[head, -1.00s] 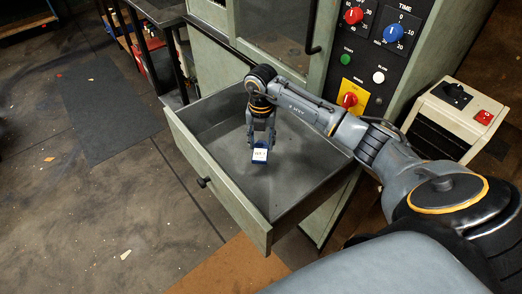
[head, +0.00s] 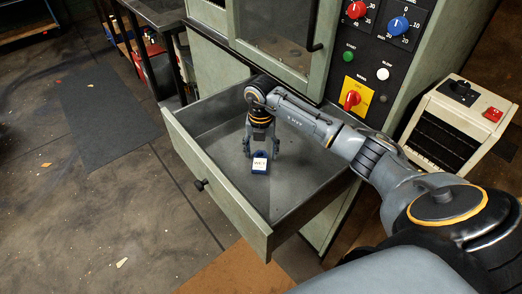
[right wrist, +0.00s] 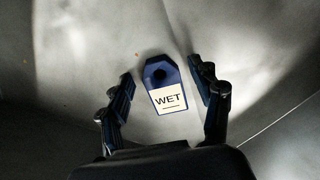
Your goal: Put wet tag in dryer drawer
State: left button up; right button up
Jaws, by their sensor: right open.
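The wet tag (head: 260,164) is a small blue tag with a white label reading "WET". It is inside the pulled-out dryer drawer (head: 222,190), over the grey drawer floor. In the right wrist view the tag (right wrist: 165,86) shows between the spread fingers, with a gap on both sides. My right gripper (head: 261,153) is open and points down into the drawer, close above the tag; it also shows in the right wrist view (right wrist: 168,95). The tag appears to lie on the floor, untouched by the fingers. My left gripper is not in view.
The dryer cabinet (head: 212,74) rises behind the drawer, with a control panel of knobs (head: 398,26) and a red switch on yellow (head: 351,99). A beige box (head: 455,118) stands at the right. The drawer's walls surround my gripper. The floor at the left is mostly clear.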

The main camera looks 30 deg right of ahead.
jog(key=shift+r, duration=0.1)
jog(key=shift+r, duration=0.25)
notch_tip(320, 180, up, 12)
jog(key=shift+f, duration=0.15)
dwell(0.4)
